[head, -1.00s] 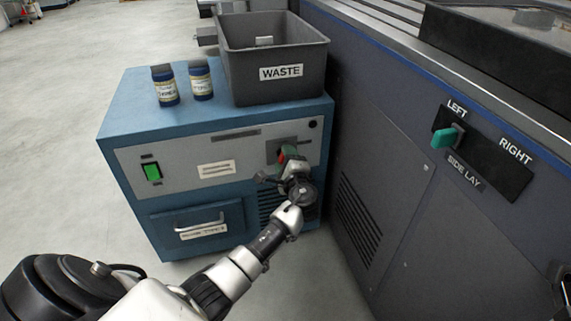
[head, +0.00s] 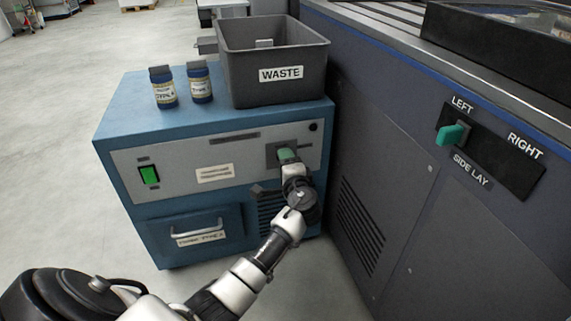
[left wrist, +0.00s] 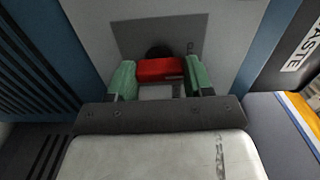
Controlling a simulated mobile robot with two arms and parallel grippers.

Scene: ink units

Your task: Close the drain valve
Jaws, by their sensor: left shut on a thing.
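The drain valve has a red handle (left wrist: 160,69) on a grey plate (left wrist: 130,35), seen in the left wrist view. The plate sits on the right of the blue cabinet's front panel. My left gripper (head: 287,156) reaches it from the front. In the left wrist view the green fingertips of my left gripper (left wrist: 157,79) stand at either end of the red handle, shut on it. In the head view the gripper hides the handle, so its angle cannot be told there. My right gripper is out of view.
The blue cabinet (head: 115,130) also has a lit green switch (head: 149,175) and a drawer (head: 222,214). Two bottles (head: 163,92) and a grey WASTE bin (head: 245,85) stand on top. A dark machine with a green SIDE LAY lever (head: 448,136) stands close on the right.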

